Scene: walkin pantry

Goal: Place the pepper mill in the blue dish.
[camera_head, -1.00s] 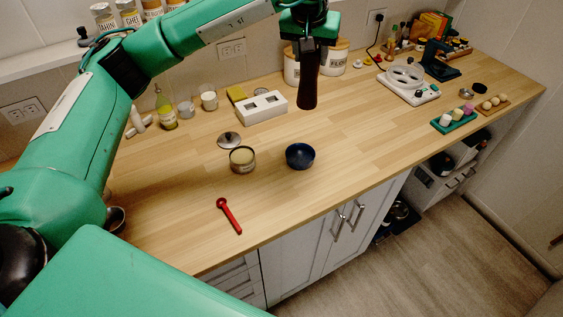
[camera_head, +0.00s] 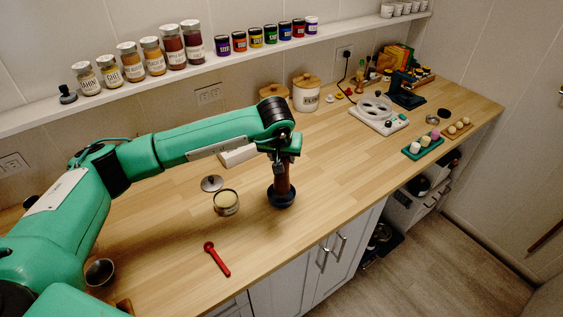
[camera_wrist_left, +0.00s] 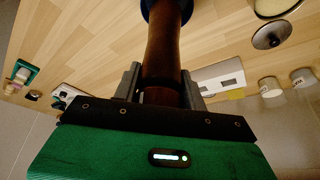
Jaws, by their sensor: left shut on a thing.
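The dark brown pepper mill (camera_head: 282,178) is upright, with its lower end at the blue dish (camera_head: 281,199) on the wooden counter. My left gripper (camera_head: 281,158) is shut on the upper part of the mill. In the left wrist view the mill (camera_wrist_left: 163,48) stands between the two grey fingers (camera_wrist_left: 160,85), and a bit of the blue dish shows at its far end. The mill hides the dish's inside, so I cannot tell whether it touches the bottom. My right gripper is not in view.
An open tin (camera_head: 226,203) stands left of the dish, with a lid (camera_head: 212,183) behind it. A white block (camera_head: 238,156) and canisters (camera_head: 306,93) are at the back.

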